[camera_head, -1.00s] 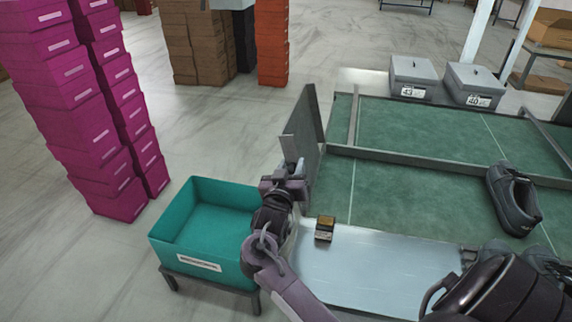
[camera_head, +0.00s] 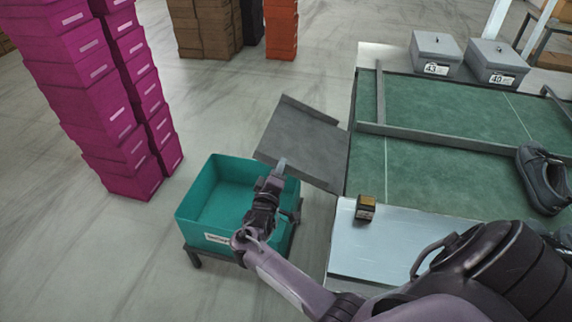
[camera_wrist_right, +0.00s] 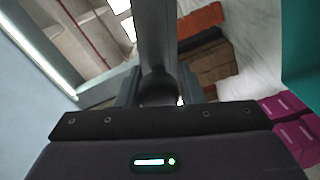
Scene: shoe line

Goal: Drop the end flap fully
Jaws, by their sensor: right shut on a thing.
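The end flap (camera_head: 305,140) is a flat grey panel at the left end of the green conveyor (camera_head: 440,110). In the right wrist view, a grey bar-like piece, seemingly the flap edge-on (camera_wrist_right: 154,35), stands between the fingers of the right gripper (camera_wrist_right: 156,88); the exact contact is hard to see. My left gripper is not in view.
A teal bin (camera_head: 190,208) stands on a low stand under the flap. A small dark box (camera_head: 366,207) lies on the pale metal plate (camera_head: 375,250). A dark shoe (camera_head: 541,180) and two grey lidded boxes (camera_head: 435,55) are right. Magenta stacks (camera_head: 100,100) stand left, with open floor between.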

